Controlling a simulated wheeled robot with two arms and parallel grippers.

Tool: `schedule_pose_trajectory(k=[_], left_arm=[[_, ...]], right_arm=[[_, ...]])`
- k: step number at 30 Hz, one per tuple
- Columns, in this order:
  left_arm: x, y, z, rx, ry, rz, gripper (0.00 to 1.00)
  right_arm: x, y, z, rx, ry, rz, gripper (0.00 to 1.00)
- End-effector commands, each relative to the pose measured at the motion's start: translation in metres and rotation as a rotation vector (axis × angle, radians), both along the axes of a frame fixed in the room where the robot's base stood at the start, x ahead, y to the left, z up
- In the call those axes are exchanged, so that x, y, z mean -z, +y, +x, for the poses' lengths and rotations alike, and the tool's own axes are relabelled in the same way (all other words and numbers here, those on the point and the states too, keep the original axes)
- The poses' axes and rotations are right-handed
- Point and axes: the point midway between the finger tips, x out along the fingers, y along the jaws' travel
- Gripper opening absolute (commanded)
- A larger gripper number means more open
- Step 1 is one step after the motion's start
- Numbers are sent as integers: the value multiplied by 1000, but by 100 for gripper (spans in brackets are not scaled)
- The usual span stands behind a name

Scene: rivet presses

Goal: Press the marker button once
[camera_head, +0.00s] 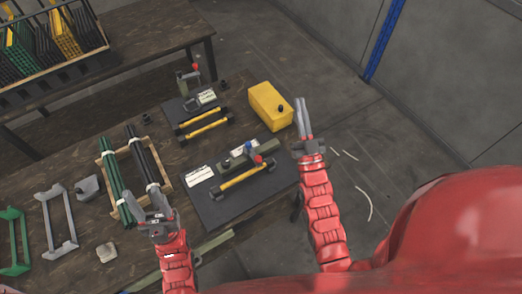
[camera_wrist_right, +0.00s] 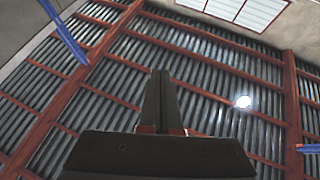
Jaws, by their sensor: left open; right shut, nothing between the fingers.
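A yellow box (camera_head: 266,106) with a small black knob (camera_head: 281,107) on it stands at the table's right edge; it may bear the marker button, but I cannot tell for sure. My right gripper (camera_head: 302,101) is shut and empty, just right of the box and apart from the knob. In the right wrist view its fingers (camera_wrist_right: 160,75) are together and point towards the ceiling. My left gripper (camera_head: 145,200) is open and empty, over the front end of the rod tray at left.
A near press (camera_head: 240,178) with red and blue knobs sits on a dark mat (camera_head: 230,207). A far press (camera_head: 203,121) stands behind it. A wooden tray (camera_head: 104,160) holds green and black rods. Grey and green frames (camera_head: 58,222) lie at left. Floor right of the table is mostly clear.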

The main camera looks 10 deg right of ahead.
Motion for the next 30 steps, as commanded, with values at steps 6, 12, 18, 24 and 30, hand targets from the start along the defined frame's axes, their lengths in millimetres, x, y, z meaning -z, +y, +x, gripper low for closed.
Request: schedule_pose_trajectory(k=[6,12,18,24,30], left_arm=[[-37,0,0,0,0,0,50],[-64,0,0,0,0,0,50],[-88,0,0,0,0,0,50],[-102,0,0,0,0,0,50],[-105,0,0,0,0,0,50]], right_arm=[[12,6,32,-49,351,9,0],[44,29,33,-125,694,-18,0],[79,57,2,-208,1030,-89,0],[102,74,-36,-264,1261,-167,0],[112,79,-54,-283,1352,-202,0]])
